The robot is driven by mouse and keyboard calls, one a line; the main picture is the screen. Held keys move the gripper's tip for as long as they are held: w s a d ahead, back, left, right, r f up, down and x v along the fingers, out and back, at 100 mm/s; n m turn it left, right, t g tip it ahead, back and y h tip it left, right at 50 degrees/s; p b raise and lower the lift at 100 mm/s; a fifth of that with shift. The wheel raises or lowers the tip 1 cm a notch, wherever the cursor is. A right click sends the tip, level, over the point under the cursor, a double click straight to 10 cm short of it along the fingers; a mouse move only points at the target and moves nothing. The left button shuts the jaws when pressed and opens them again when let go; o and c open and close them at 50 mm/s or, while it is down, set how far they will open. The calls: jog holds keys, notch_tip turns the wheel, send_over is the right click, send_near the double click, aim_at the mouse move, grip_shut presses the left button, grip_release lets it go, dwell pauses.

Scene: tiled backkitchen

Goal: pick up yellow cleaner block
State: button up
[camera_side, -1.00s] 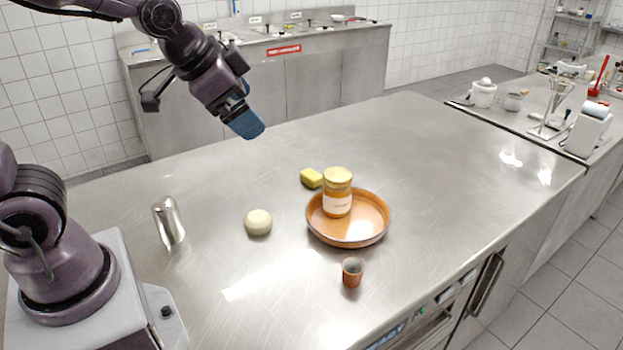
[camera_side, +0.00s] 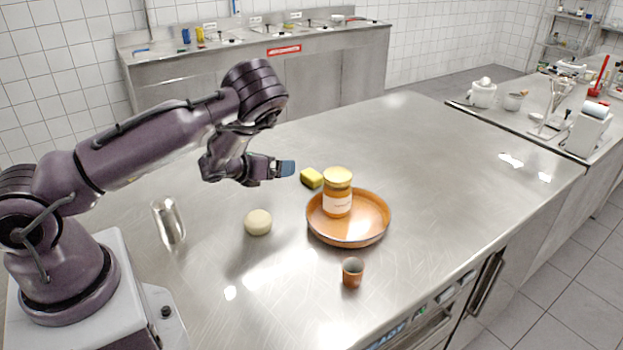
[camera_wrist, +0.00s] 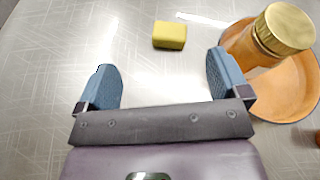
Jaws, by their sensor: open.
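The yellow cleaner block (camera_side: 311,178) lies on the steel table, just left of and behind the orange dish. In the wrist view the yellow block (camera_wrist: 169,35) is ahead of my gripper (camera_wrist: 165,80), between the lines of its two blue fingers and nearer the right one. The fingers are wide apart with nothing between them. In the side view my gripper (camera_side: 287,168) is just left of the block and appears above the table. A gap shows between the fingertips and the block.
An orange dish (camera_side: 375,233) holds a jar with a gold lid (camera_side: 338,194), close to my right finger's side in the wrist view. A pale round object (camera_side: 258,222), a small copper cup (camera_side: 352,272) and a metal cylinder (camera_side: 168,222) stand nearby. The table behind the block is clear.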

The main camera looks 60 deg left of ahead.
aim_at(312, 174)
jog(key=f+m, duration=0.1)
jog(key=f+m+h, duration=0.1)
jog(key=m, duration=0.1)
jog(key=shift+s+d, duration=0.2)
jog(key=shift+s, duration=0.2)
jog(key=shift+w+f+m+h, duration=0.2)
jog(key=shift+m+h, duration=0.1)
jog(key=shift+m, duration=0.1)
jog(key=x, duration=1.2)
jog(key=shift+w+f, duration=0.1)
jog(key=shift+w, duration=0.1)
jog(key=c, duration=1)
